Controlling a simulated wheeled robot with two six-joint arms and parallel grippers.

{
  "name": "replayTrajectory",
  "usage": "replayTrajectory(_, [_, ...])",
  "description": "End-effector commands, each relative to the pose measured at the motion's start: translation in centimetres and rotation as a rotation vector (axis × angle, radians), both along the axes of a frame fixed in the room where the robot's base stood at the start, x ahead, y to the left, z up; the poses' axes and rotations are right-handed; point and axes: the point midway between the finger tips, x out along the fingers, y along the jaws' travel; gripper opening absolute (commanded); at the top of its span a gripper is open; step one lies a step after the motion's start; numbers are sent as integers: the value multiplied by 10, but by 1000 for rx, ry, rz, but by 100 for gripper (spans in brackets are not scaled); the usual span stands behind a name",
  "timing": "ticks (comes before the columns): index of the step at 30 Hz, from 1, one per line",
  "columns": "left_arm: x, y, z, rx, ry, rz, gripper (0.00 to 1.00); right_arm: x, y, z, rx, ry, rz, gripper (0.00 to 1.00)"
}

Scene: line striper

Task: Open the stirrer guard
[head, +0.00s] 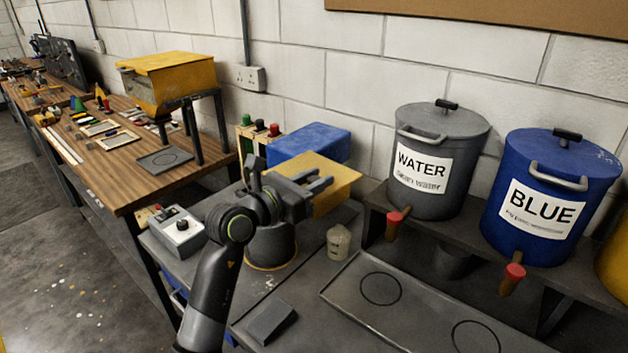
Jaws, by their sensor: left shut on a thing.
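The stirrer guard appears to be the yellow panel (343,173) in the middle of the head view, in front of a blue box. My left gripper (324,184) reaches across it from the left, its fingers pointing right. The fingers are shut on a part at the panel; the exact contact is hard to see. The arm and gripper hide the panel's left and lower parts. A dark round pot (271,246) with a yellow ring at its base stands below the gripper, partly hidden by my arm. My right gripper is not in view.
A grey control box (176,232) stands left of my arm. A small beige pot (339,242) stands right of the dark pot. The WATER drum (436,150) and BLUE drum (548,190) stand on a shelf at right, above a tray (420,322) with circle marks.

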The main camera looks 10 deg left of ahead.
Motion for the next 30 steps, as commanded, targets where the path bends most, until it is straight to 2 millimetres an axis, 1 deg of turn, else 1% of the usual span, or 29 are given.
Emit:
replayTrajectory(6, [0,0,1,-3,-2,1,0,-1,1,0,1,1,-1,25])
replayTrajectory(7, [0,0,1,-3,-2,1,29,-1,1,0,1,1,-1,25])
replayTrajectory(11, [0,0,1,-3,-2,1,46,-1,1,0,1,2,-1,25])
replayTrajectory(20, [0,1,0,-1,-2,1,47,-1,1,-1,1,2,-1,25])
replayTrajectory(23, [-4,4,0,0,-4,2,47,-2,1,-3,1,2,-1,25])
replayTrajectory(26, [-13,12,-1,1,-3,3,47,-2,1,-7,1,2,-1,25])
replayTrajectory(30, [-34,27,-3,5,-5,5,47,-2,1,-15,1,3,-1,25])
